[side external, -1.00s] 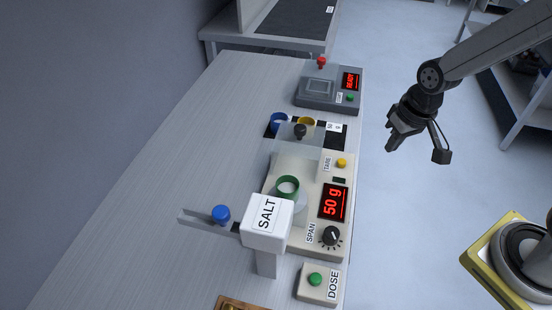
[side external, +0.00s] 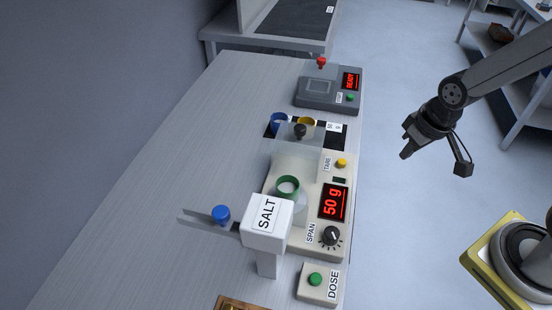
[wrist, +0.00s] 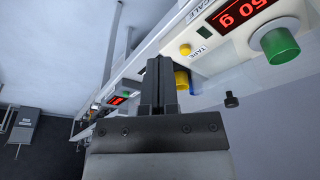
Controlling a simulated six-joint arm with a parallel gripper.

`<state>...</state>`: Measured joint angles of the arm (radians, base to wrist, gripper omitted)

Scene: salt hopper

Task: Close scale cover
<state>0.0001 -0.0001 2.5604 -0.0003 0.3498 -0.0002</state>
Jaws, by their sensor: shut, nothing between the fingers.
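The scale (side external: 312,240) is a pale box with a red "50 g" display, a TARE button and a SPAN dial. A green-rimmed cup (side external: 288,185) of white salt stands on it, and the cup shows in the wrist view (wrist: 279,46). The clear scale cover is faint; its dark knob (side external: 300,131) is beyond the scale's far end and also shows in the wrist view (wrist: 231,100). The cover appears raised off the cup, its exact tilt hard to see. My gripper (side external: 406,153) is shut and empty, in the air right of the bench, apart from the knob.
The SALT hopper (side external: 266,222) overhangs the scale's near end, with a blue-knobbed slide (side external: 221,214) at its left. A DOSE button box (side external: 317,284) stands in front. Blue (side external: 279,123) and yellow cups lie beyond the knob. A grey device (side external: 328,92) reads READY.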

